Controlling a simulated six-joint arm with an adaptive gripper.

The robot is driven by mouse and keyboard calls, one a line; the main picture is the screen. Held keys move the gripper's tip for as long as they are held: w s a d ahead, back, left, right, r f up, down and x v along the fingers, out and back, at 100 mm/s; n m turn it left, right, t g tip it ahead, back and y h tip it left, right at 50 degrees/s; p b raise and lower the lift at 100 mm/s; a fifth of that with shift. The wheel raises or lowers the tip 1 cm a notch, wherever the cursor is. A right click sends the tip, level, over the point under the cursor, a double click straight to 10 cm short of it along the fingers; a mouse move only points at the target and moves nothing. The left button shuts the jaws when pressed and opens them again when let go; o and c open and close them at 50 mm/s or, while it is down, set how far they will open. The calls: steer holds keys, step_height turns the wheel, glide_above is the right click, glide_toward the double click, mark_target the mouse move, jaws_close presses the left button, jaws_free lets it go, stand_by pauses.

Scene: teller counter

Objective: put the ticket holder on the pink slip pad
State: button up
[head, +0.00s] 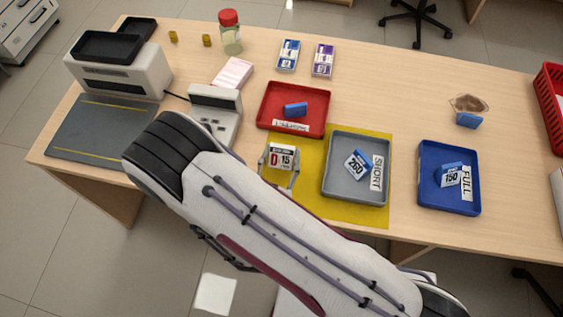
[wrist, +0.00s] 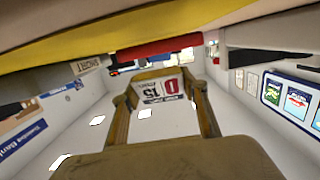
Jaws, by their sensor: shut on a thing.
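The ticket holder (head: 282,156), with a white card reading "D 15", is between the fingers of my gripper (head: 279,170). My gripper is shut on it, over the front left part of the yellow mat. In the wrist view the card of the ticket holder (wrist: 160,88) shows between the two fingers of my gripper (wrist: 165,100). The pink slip pad (head: 233,73) lies on the counter farther back and to the left, with nothing on it. I cannot tell whether the ticket holder touches the mat.
A red tray (head: 265,122) stands just behind my gripper; a card terminal (head: 229,97) is to its left. The yellow mat (head: 375,217) also bears a grey tray (head: 329,185). A blue tray (head: 425,185) is farther right. A red-lidded jar (head: 231,38) stands behind the pad.

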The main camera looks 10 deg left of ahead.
mark_target(281, 165)
steer(key=shift+f, duration=2.05)
steer(key=shift+f, duration=0.15)
steer(key=o, duration=1.4)
steer(key=shift+o, duration=0.2)
steer(key=shift+s+r, duration=0.1)
steer(key=shift+r, duration=0.1)
steer(key=shift+s+a+r, duration=0.1)
steer(key=shift+s+r, duration=0.15)
steer(key=shift+s, duration=1.5)
steer(key=shift+s+d+r, duration=0.1)
steer(key=shift+s+r, duration=0.2)
steer(key=shift+s, duration=1.5)
steer(key=shift+s+a+r, duration=0.1)
steer(key=shift+s+r, duration=0.15)
steer(key=shift+s, duration=2)
steer(key=shift+o, duration=0.6)
